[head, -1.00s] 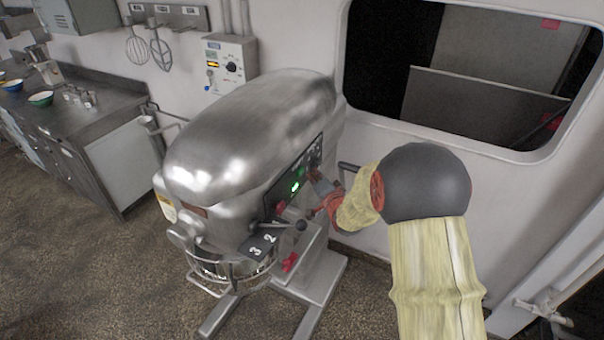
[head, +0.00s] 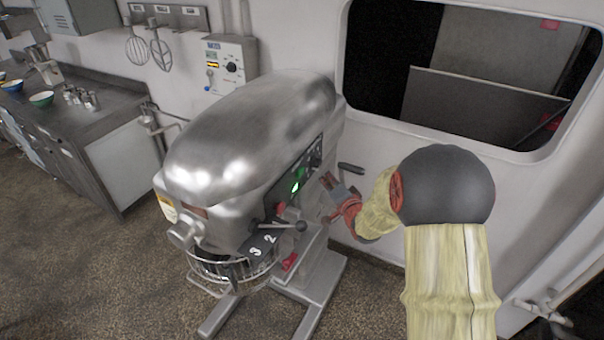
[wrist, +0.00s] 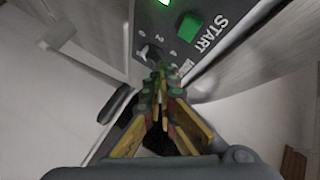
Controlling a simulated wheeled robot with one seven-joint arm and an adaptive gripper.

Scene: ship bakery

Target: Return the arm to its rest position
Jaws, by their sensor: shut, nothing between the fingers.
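My gripper (head: 332,183) is beside the right side of the large metal mixer (head: 250,125), near its control panel. My arm reaches in from the lower right of the head view. In the wrist view my gripper (wrist: 165,75) has its fingers together with nothing between them. They point toward the panel, where a green START button (wrist: 189,27) and a small dark knob (wrist: 151,55) show. A green light (head: 297,186) glows on the panel in the head view. I cannot tell how close the fingertips are to the panel.
A black-knobbed speed lever (head: 300,226) sticks out from the mixer, above a wire bowl guard (head: 230,268). A wall with a window frame (head: 345,100) stands behind my gripper. A steel counter (head: 95,125) is at the left. Open floor lies in front of the mixer.

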